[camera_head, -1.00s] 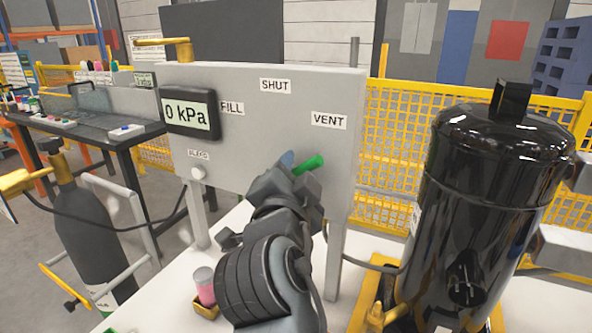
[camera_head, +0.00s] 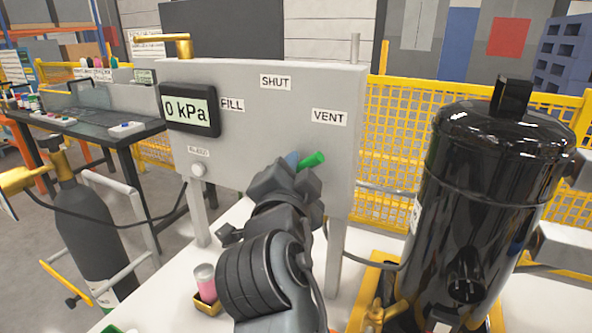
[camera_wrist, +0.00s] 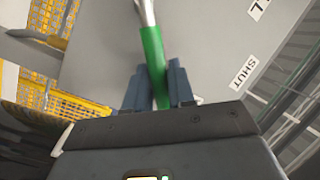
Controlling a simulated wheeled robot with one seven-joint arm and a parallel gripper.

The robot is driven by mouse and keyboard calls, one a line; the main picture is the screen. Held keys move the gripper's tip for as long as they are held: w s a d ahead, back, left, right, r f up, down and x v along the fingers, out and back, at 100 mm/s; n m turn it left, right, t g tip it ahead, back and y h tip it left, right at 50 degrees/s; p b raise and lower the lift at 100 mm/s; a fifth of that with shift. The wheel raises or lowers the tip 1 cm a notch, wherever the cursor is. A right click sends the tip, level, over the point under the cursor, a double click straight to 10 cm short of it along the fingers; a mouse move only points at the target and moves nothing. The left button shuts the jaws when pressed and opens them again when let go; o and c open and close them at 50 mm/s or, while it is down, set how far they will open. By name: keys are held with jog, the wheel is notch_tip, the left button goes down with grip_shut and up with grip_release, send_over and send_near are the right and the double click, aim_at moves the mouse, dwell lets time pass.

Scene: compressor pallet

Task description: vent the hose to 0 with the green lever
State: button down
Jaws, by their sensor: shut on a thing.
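The green lever (camera_head: 312,160) sticks out from the grey panel (camera_head: 260,140), its tip pointing right and up below the VENT label (camera_head: 329,117). It also shows in the wrist view (camera_wrist: 153,60), running between my fingers. My gripper (camera_wrist: 157,85) is shut on the lever. In the head view my wrist hides the lever's pivot end. The display (camera_head: 190,111) on the panel reads 0 kPa. The FILL label (camera_head: 232,104) and SHUT label (camera_head: 275,82) are on the panel's face.
A black compressor (camera_head: 495,190) stands close on the right. A grey gas cylinder (camera_head: 90,230) stands at the left. A small cup with pink contents (camera_head: 206,283) sits on the white surface left of my arm. Yellow mesh fencing (camera_head: 398,120) runs behind.

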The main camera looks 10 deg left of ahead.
jog(key=shift+r, duration=0.1)
jog(key=shift+w+a+r+n+g+p, duration=0.2)
jog(key=shift+a+r+n+g+p, duration=0.25)
jog(key=shift+n+p, duration=0.35)
jog(key=n, duration=0.1)
jog(key=a+r+n+p, duration=0.1)
jog(key=n+p, duration=0.1)
jog(key=shift+w+a+r+g, duration=0.2)
jog(key=shift+w+a+g, duration=0.1)
jog(key=shift+g, duration=0.05)
jog(key=shift+w+a+r+n+g+h+p, duration=0.1)
jog(key=shift+w+a+n+g+h+p, duration=0.05)
jog(key=shift+a+n+p, duration=0.3)
jog(key=shift+w+a+r+n+g+h+p, duration=0.15)
jog(key=shift+a+n, duration=0.1)
jog(key=shift+n, duration=0.3)
jog(key=shift+w+a+f+n+g+h+p, duration=0.15)
jog(key=shift+a+n+h+p, duration=0.15)
jog(key=shift+n, duration=0.2)
jog(key=shift+w+a+r+n+g+h+p, duration=0.1)
jog(key=shift+a+n+g+p, duration=0.1)
jog(key=shift+a+n, duration=0.25)
jog(key=shift+f, duration=0.1)
jog(key=c, duration=1.1)
grip_release()
jog(key=shift+o, duration=0.2)
